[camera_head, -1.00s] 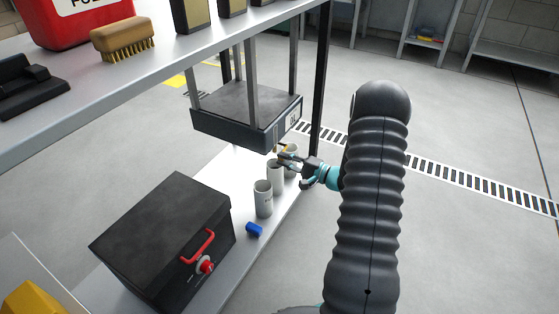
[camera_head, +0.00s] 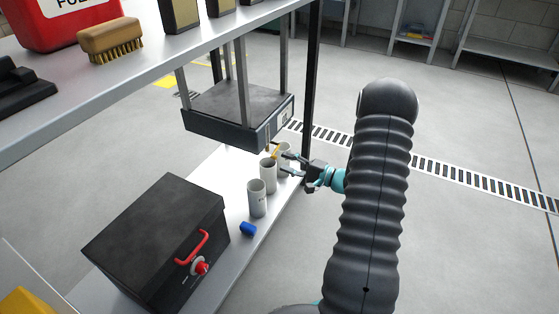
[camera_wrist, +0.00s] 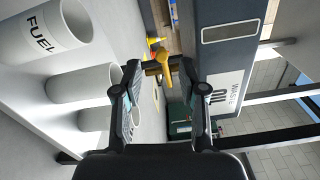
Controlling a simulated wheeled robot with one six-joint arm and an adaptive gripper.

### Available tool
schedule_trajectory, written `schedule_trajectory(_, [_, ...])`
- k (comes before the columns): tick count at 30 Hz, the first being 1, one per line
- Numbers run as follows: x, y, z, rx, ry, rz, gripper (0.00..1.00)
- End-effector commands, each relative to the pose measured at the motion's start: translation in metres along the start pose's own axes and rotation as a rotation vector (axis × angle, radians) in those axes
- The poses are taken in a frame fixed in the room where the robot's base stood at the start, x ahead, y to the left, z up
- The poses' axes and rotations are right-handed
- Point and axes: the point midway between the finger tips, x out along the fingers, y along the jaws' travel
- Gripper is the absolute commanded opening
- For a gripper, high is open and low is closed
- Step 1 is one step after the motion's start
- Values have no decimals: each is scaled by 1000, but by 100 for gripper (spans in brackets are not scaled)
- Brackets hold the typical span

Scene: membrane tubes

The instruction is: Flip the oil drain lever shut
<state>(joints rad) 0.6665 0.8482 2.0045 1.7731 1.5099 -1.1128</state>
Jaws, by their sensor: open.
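The oil drain lever is a small yellow handle (camera_wrist: 158,62) on the grey waste-oil tank (camera_wrist: 230,72). In the wrist view it shows just beyond and between my fingertips, with its bar running roughly across the picture. In the head view the yellow lever (camera_head: 276,153) is tiny, below the front of the tank (camera_head: 232,125) and partly hard to make out. My gripper (camera_head: 286,164) is open and empty beside it; it also shows in the wrist view (camera_wrist: 160,72). I cannot tell whether a finger touches the lever.
Several white cups stand below the tank, one marked FUEL (camera_wrist: 45,32), and a nearby one shows in the head view (camera_head: 257,198). A post (camera_head: 311,90) stands behind my gripper.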

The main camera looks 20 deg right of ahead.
Motion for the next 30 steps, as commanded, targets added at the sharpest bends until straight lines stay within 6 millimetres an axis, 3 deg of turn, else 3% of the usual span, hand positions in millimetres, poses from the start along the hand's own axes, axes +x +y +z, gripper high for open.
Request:
schedule_trajectory(6, [-46,0,-1,1,4,0,41])
schedule_trajectory(12, [-72,0,0,1,2,-1,41])
schedule_trajectory(18, [-81,0,0,1,0,0,41])
schedule_trajectory(30, [-81,0,0,1,0,0,41])
